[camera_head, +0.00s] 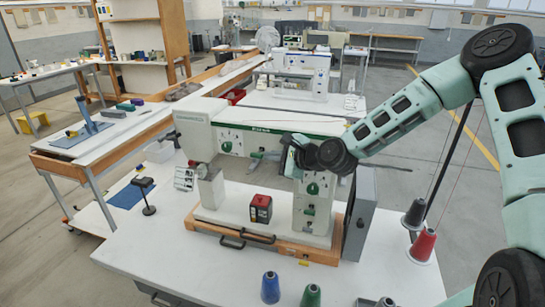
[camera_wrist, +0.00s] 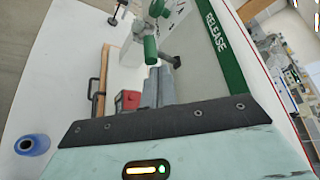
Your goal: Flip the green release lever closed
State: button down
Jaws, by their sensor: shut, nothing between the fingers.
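The release lever's green grip (camera_wrist: 150,48) shows in the wrist view, hanging from a grey arm beside the white machine head. The green strip marked RELEASE (camera_wrist: 216,38) runs along the machine to its right. My gripper (camera_wrist: 158,71) is shut and empty, its grey fingers side by side just below the grip in the picture. I cannot tell whether they touch it. In the head view my gripper (camera_head: 270,156) reaches left in front of the white and green press (camera_head: 262,132), below its upper arm. The lever is hard to separate from the fingers there.
A red and black block (camera_head: 261,208) sits on the press base. Blue (camera_head: 270,288) and green (camera_head: 311,295) spools stand at the table's front. Black (camera_head: 414,214) and red (camera_head: 423,244) spools stand at right. The front left of the white table is clear.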

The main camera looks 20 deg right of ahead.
jog(key=shift+a+r, duration=0.1)
jog(key=shift+r, duration=0.05)
dwell(0.4)
jog(key=shift+r+p, duration=0.65)
jog(key=shift+r, duration=0.1)
jog(key=shift+a, duration=0.1)
